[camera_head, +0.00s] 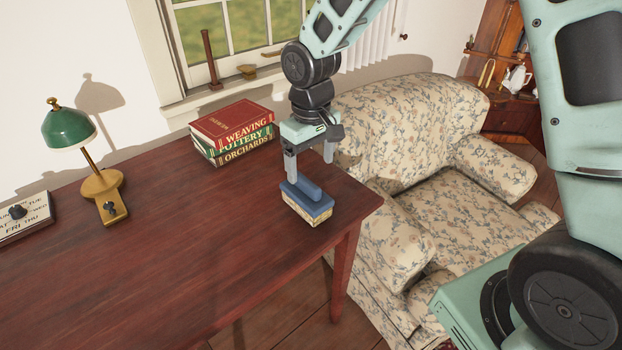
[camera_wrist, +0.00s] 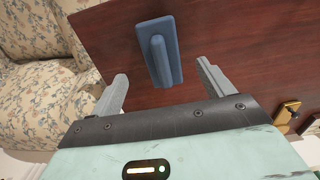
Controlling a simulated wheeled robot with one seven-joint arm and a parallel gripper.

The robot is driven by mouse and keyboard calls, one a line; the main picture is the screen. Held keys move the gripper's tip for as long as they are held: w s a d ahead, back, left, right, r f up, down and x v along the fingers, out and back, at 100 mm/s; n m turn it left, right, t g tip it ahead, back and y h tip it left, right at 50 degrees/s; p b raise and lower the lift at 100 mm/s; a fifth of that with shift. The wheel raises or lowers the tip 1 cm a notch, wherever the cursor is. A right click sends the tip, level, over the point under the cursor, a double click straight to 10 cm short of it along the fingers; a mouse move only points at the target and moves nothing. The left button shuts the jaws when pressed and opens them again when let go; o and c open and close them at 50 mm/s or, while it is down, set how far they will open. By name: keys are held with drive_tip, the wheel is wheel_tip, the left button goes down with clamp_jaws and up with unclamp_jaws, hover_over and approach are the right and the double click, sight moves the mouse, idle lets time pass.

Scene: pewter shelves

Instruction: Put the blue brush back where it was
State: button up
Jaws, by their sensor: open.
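The blue brush (camera_head: 308,201) lies on the dark red-brown wooden table (camera_head: 180,250) near its right end, blue handle side up and pale bristles down. My gripper (camera_head: 310,169) is above and just behind the brush, pointing down, with its two grey fingers apart. In the wrist view the brush (camera_wrist: 159,52) lies beyond the fingertips, roughly in line with the gap between them. The open gripper (camera_wrist: 163,82) holds nothing there, and the brush appears clear of both fingers.
A stack of books (camera_head: 232,132) stands at the table's back edge, left of my gripper. A floral armchair (camera_head: 430,170) stands right of the table. The table's middle is clear.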

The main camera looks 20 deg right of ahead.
wheel_tip(320, 180, up, 2)
drive_tip(key=shift+r, duration=0.2)
drive_tip(key=shift+s+a+r, duration=0.1)
drive_tip(key=shift+r, duration=0.2)
drive_tip(key=s+a+r+n, duration=0.2)
drive_tip(key=s+a, duration=0.1)
drive_tip(key=s, duration=1)
drive_tip(key=s+a+r+n, duration=0.2)
drive_tip(key=s+a+r, duration=0.15)
drive_tip(key=s, duration=0.85)
wheel_tip(320, 180, up, 4)
drive_tip(key=p, duration=0.4)
drive_tip(key=shift+f+y+p, duration=0.25)
drive_tip(key=shift+y+p, duration=0.05)
